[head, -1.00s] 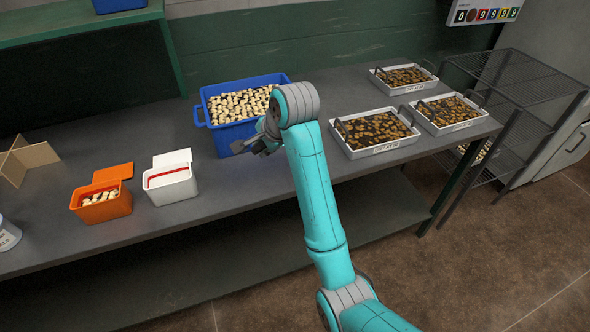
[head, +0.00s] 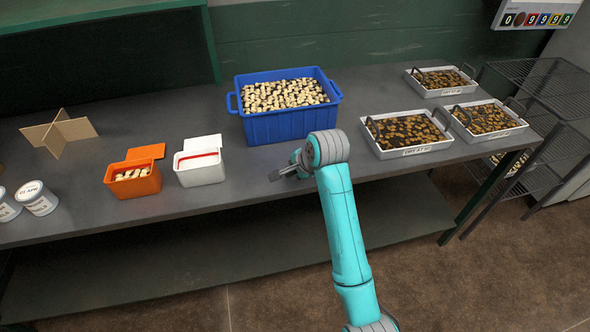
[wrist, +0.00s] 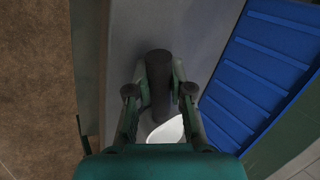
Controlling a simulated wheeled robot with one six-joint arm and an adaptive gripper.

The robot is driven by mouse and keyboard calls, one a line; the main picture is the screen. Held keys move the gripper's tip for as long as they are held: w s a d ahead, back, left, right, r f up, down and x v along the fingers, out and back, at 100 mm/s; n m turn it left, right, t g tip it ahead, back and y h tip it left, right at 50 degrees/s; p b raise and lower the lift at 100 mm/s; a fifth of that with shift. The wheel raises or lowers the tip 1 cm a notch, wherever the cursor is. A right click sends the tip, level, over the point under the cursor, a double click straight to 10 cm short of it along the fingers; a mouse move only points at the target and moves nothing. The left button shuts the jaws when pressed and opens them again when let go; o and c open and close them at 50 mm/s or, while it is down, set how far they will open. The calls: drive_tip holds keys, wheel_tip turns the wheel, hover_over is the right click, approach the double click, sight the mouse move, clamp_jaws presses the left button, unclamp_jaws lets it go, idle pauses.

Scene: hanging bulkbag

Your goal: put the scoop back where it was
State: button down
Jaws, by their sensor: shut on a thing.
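My gripper (head: 283,172) is over the grey table, just in front of the blue bin (head: 278,128) full of pale pieces. In the wrist view my gripper (wrist: 159,92) is shut on the dark, round handle of the scoop (wrist: 158,68). Part of the scoop's white bowl (wrist: 168,131) shows below the fingers; my own wrist hides the rest. The blue bin's ribbed wall (wrist: 262,75) is to the right, apart from the scoop. In the head view I cannot make out the scoop clearly.
A white box (head: 200,174) and an orange box (head: 132,184) with open lids stand left of my gripper. White trays (head: 412,151) of brown pieces are to the right. Cans (head: 38,204) and a cardboard divider (head: 62,131) are far left. Bare table lies around my gripper.

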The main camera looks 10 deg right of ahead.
drive_tip(key=shift+f, duration=0.15)
drive_tip(key=c, duration=1)
unclamp_jaws()
drive_tip(key=shift+c, duration=0.2)
drive_tip(key=v, duration=1.2)
